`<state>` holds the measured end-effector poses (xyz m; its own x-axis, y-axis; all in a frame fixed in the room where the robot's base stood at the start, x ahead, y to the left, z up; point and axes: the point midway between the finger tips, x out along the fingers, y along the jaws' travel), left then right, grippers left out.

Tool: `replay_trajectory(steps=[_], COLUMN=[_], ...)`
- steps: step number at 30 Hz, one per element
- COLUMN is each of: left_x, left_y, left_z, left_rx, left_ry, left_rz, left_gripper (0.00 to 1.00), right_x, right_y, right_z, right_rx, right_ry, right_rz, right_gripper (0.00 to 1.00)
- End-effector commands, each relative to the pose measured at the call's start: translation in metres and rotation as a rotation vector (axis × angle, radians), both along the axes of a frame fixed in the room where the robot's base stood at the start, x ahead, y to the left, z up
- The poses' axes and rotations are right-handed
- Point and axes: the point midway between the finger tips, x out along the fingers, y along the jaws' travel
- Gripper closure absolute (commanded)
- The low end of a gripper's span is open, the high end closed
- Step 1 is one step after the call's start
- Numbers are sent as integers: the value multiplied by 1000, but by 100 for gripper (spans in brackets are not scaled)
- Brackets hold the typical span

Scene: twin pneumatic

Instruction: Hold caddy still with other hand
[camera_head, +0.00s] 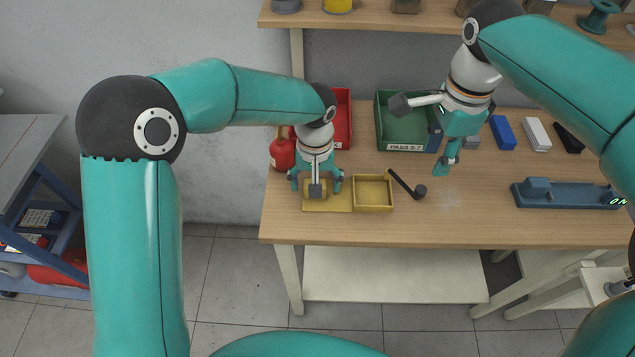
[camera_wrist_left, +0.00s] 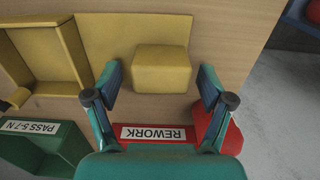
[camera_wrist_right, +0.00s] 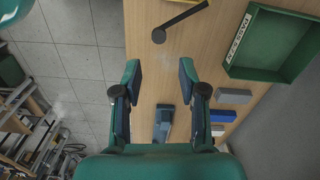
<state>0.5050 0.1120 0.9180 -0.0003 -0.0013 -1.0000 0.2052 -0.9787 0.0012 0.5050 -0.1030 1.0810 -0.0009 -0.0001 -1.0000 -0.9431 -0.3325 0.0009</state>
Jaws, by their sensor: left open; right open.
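The yellow caddy has an open square tray (camera_head: 373,193) on its right and a flat plate with a raised block on its left. The left wrist view shows the plate (camera_wrist_left: 118,35), the block (camera_wrist_left: 162,68) and the tray (camera_wrist_left: 35,45). My left gripper (camera_head: 315,183) is open above the block end, one finger to each side of the block; I see no finger touching it. My right gripper (camera_head: 445,162) is open and empty above the table, to the right of the caddy. In the right wrist view its fingers (camera_wrist_right: 160,85) are spread over bare wood.
A black rod with a round end (camera_head: 420,191) lies right of the tray. A red REWORK bin (camera_head: 343,120) and green PASS bin (camera_head: 400,140) stand behind. A red bottle (camera_head: 282,153) is beside my left gripper. A blue device (camera_head: 565,194) lies at right.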

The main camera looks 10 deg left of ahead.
Motion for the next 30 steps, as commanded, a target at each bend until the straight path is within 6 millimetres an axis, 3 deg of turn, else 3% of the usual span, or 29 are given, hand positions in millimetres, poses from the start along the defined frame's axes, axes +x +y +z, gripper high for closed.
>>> replay_trajectory(steps=[11,24,30], left_x=[0,0,0], left_y=[0,0,0], left_z=[-5,-5,-5], left_rx=[1,0,0], left_ry=[0,0,0], left_rz=[0,0,0], left_gripper=[19,91,91], right_x=[0,0,0], right_y=[0,0,0], right_z=[0,0,0], right_rx=[0,0,0], right_ry=[0,0,0], right_rz=[0,0,0], right_gripper=[58,58,92])
